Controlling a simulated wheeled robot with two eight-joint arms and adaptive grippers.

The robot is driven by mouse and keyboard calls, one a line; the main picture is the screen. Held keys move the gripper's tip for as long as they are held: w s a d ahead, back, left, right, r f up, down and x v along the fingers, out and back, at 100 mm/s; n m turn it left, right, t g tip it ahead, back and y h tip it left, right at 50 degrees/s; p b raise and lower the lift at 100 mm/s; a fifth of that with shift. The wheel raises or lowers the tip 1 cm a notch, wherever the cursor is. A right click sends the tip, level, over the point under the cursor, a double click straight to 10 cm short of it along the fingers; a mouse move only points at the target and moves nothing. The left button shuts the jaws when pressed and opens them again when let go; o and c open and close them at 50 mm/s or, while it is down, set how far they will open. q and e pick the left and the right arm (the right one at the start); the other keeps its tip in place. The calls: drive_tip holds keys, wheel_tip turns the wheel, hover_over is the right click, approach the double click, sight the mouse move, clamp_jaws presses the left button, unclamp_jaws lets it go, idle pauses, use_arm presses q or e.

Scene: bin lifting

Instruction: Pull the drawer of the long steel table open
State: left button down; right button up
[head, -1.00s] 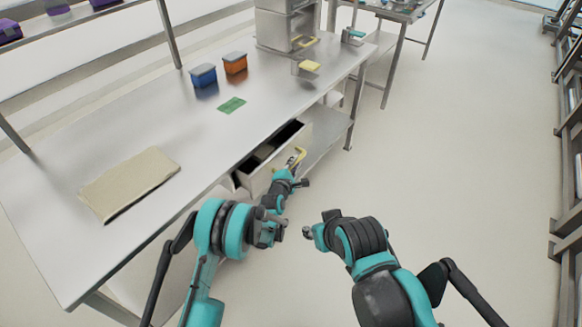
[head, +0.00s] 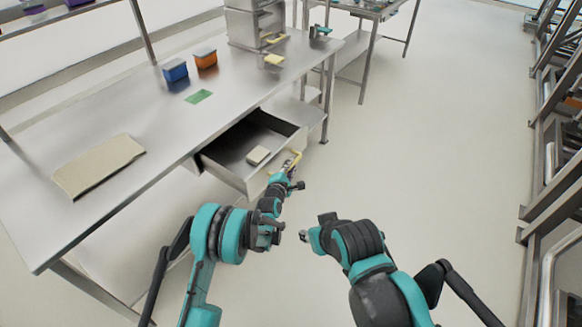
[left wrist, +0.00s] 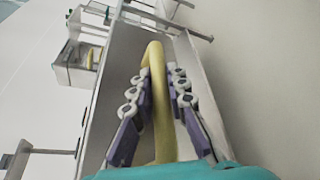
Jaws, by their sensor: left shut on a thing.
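The long steel table (head: 120,120) runs along the left of the head view. The drawer's yellow handle (head: 291,163) is on the front panel and also shows in the left wrist view (left wrist: 160,110). My left gripper (head: 290,176) is shut on the handle; in the left wrist view its purple finger pads lie on both sides of the bar. My right arm (head: 350,240) is folded in front; I cannot make out its fingertips clearly.
On the tabletop are a tan mat (head: 98,165), a green card (head: 199,96), a blue bin (head: 175,71) and an orange bin (head: 205,58). Metal racking (head: 550,150) lines the right side. The floor (head: 420,150) between is clear.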

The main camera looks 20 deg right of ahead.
idle(0.3)
use_arm(q)
drive_tip(key=c, duration=1.5)
unclamp_jaws()
drive_tip(key=v, duration=0.7)
drive_tip(key=shift+s+a, duration=0.1)
drive_tip(key=shift+s, duration=0.15)
